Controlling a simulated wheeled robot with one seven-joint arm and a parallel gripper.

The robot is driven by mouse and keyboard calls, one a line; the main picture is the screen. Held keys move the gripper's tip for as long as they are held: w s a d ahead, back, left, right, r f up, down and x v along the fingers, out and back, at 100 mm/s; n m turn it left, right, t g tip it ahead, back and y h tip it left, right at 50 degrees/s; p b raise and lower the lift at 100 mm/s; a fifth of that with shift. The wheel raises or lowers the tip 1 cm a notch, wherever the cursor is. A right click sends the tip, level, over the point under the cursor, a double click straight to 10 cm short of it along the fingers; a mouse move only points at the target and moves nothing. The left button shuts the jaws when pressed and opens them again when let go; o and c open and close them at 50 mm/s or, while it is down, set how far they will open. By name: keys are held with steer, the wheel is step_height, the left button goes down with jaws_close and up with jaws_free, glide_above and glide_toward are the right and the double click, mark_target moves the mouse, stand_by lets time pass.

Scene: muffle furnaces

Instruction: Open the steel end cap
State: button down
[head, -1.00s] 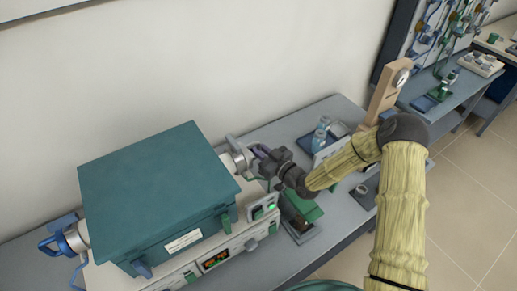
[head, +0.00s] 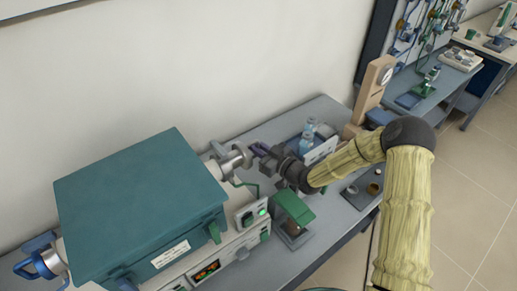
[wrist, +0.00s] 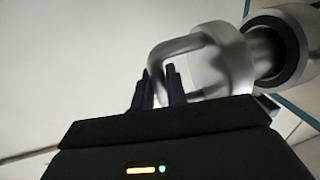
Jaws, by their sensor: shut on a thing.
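The steel end cap (head: 238,155) is a grey metal disc with a loop handle, at the right end of the teal furnace (head: 140,205). In the wrist view the cap (wrist: 222,62) stands off the steel tube end (wrist: 290,45), with a dark gap between them. The tube end also shows beside the furnace in the head view (head: 214,170). My gripper (head: 257,151) is at the cap's right side. Its dark fingers, seen in the wrist view (wrist: 160,85), are shut on the cap's handle.
A control box with a green light (head: 252,214) and a green-topped stand (head: 293,208) are below my gripper. A blue-handled fitting (head: 40,262) is at the furnace's left end.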

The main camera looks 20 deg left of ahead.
steer(key=c, duration=1.5)
jaws_free()
steer(key=b+v, duration=0.4)
steer(key=v, duration=1.3)
steer(key=shift+s+d, duration=0.15)
steer(key=shift+c, duration=0.2)
